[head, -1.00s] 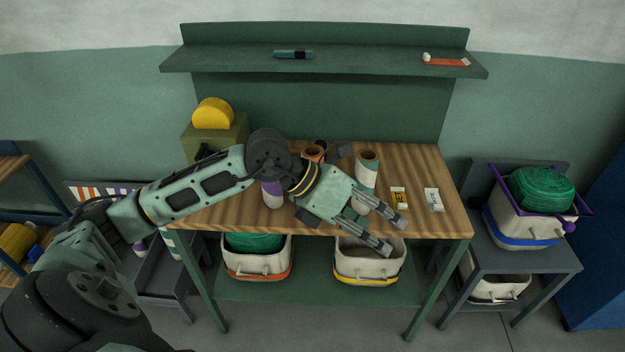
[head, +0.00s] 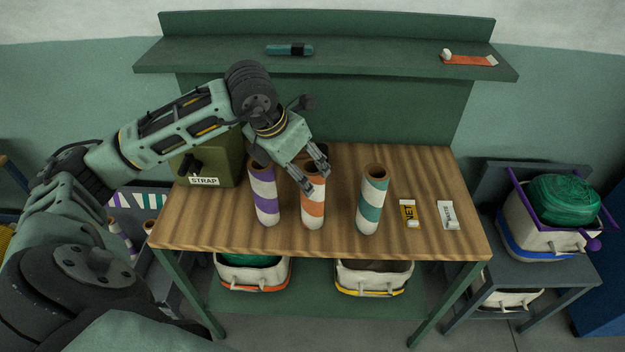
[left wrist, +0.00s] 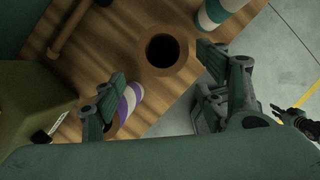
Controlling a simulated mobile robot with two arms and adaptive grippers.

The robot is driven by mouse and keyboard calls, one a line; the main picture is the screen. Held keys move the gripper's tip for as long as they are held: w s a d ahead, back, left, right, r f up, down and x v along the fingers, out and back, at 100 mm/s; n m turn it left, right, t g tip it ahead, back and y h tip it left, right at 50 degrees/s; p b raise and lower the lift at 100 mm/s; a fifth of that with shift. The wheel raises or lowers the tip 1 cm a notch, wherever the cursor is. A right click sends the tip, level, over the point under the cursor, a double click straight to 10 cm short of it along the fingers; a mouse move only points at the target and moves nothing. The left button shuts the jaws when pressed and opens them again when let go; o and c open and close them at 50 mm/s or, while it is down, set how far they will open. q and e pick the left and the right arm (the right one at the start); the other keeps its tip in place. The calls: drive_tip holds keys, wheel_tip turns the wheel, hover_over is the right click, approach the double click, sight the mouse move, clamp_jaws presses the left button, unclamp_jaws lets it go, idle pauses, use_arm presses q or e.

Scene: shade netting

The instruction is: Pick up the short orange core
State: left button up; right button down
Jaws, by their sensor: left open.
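The orange-and-white striped core (head: 312,212) stands upright on the wooden bench top, between a purple-striped core (head: 264,197) and a teal-striped core (head: 371,205). My left gripper (head: 314,176) is open and empty, pointing down at the top of the orange core and partly covering its rim. In the left wrist view, the orange core's round open end (left wrist: 165,50) shows from above, beyond and between the two spread fingers (left wrist: 168,95). The purple core (left wrist: 128,102) is partly behind the left finger there. A small dark jointed shape, apparently my right gripper (left wrist: 285,113), shows at the right edge.
A green STRAP box (head: 207,165) stands at the bench's left. A shelf (head: 370,63) overhangs the back. Bare wood (head: 430,170) lies at the back right.

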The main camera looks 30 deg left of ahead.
sight(304, 171)
use_arm(q)
drive_tip(key=shift+w+a+f, duration=0.25)
drive_tip(key=shift+w+f, duration=0.2)
drive_tip(key=shift+w, duration=0.05)
drive_tip(key=shift+w+d+f+p, duration=0.15)
drive_tip(key=shift+d+f+p, duration=0.15)
drive_tip(key=shift+f+p, duration=0.2)
drive_tip(key=shift+w+d+f+p, duration=0.1)
drive_tip(key=shift+d+f+p, duration=0.2)
drive_tip(key=shift+f, duration=0.2)
drive_tip(key=p+x, duration=0.1)
drive_tip(key=x, duration=0.2)
drive_tip(key=shift+w+d+f+p, duration=0.15)
drive_tip(key=shift+w+f+p, duration=0.15)
drive_tip(key=shift+p, duration=0.05)
drive_tip(key=shift+w+f, duration=0.15)
drive_tip(key=shift+f, duration=0.25)
drive_tip(key=shift+c, duration=1.2)
drive_tip(key=c, duration=0.7)
clamp_jaws()
use_arm(e)
drive_tip(key=shift+s+d+r, duration=0.15)
drive_tip(key=shift+s+r, duration=0.1)
drive_tip(key=shift+r, duration=0.25)
drive_tip(key=shift+s+d+r, duration=0.15)
drive_tip(key=shift+s+r, duration=0.05)
drive_tip(key=shift+r, duration=0.35)
drive_tip(key=shift+s+d+r, duration=0.15)
drive_tip(key=shift+s+r, duration=0.1)
drive_tip(key=shift+r, duration=0.25)
